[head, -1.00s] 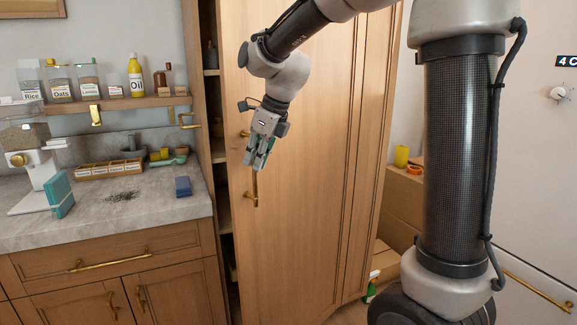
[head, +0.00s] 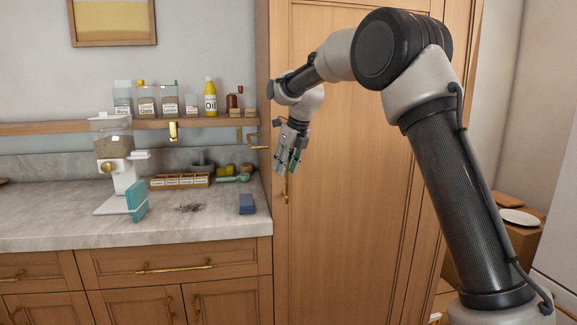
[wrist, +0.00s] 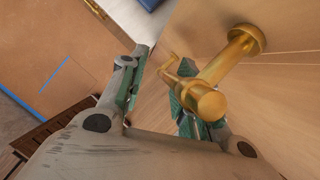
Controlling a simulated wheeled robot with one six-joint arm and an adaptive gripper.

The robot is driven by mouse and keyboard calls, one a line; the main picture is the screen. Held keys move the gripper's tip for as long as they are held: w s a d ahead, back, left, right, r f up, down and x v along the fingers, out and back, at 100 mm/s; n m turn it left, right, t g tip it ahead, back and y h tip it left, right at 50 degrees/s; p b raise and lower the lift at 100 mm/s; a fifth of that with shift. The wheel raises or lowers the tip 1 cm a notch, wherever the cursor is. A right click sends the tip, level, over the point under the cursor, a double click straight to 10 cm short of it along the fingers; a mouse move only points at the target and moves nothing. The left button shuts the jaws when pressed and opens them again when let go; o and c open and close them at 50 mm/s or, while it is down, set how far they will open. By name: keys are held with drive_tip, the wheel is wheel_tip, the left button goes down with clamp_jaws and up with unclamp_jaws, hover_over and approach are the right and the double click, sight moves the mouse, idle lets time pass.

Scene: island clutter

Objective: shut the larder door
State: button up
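The larder door (head: 350,190) is a tall wooden panel. In the head view its left edge meets the cabinet frame with no dark gap showing, so it looks shut or nearly so. A brass handle (head: 284,197) is near its left edge. My gripper (head: 290,168) is in front of the door beside this handle. In the wrist view my gripper (wrist: 158,90) has its fingers apart with nothing between them. The brass handle (wrist: 222,68) passes close in front of the right finger; I cannot tell whether they touch.
The stone counter (head: 60,220) left of the door holds a dispenser (head: 115,160), a teal box (head: 137,200), a blue block (head: 246,203) and dark crumbs (head: 190,208). A shelf (head: 60,127) with jars and an oil bottle (head: 210,97) is above. Boxes (head: 500,235) stand at right.

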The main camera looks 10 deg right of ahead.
drive_tip(key=shift+d+r, duration=0.15)
drive_tip(key=shift+d, duration=0.05)
drive_tip(key=v, duration=1.1)
drive_tip(key=shift+s+r, duration=0.25)
drive_tip(key=shift+r, duration=0.1)
